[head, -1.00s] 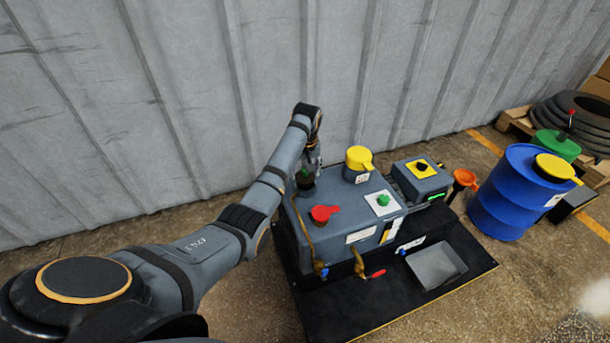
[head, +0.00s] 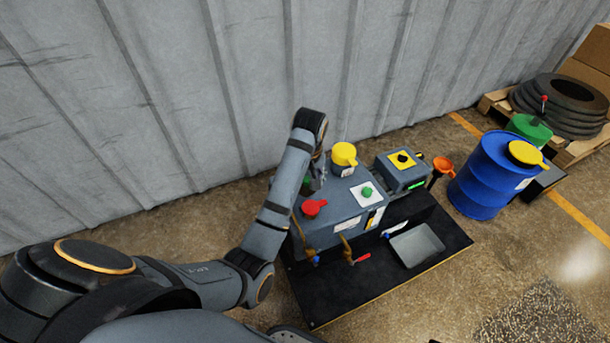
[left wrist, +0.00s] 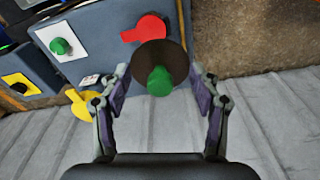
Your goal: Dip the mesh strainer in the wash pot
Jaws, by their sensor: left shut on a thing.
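My left gripper (head: 314,176) is at the back left corner of the grey machine (head: 340,208), mostly hidden behind my own wrist in the head view. I cannot tell whether this is the mesh strainer; no mesh shows. No wash pot can be made out for sure. My right gripper is not in view.
On the machine are a red cap (head: 313,207), a yellow cap (head: 344,154) and a green button (head: 367,191). A grey tray (head: 417,245) lies in front. A blue drum (head: 490,178) and an orange funnel (head: 443,165) stand right. A corrugated wall (head: 240,80) is close behind.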

